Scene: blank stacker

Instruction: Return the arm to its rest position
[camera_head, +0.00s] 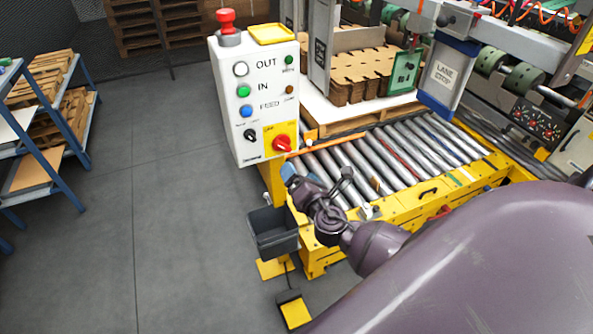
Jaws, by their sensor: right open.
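My right arm (440,260), dark purple, reaches in from the lower right. It ends in my right gripper (289,172), just below the white control box (265,100). The gripper is open, with nothing seen held in it. It shows small, so its fingertips are hard to make out. It appears close below the red rotary switch (282,143) on its yellow plate; I cannot tell the exact gap. My left gripper is not in view.
A roller conveyor (400,155) with a yellow frame lies beside and behind my arm. A dark bin (273,232) hangs below the gripper, and a yellow foot pedal (294,310) sits on the floor. Cut cardboard stacks (360,72) stand behind.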

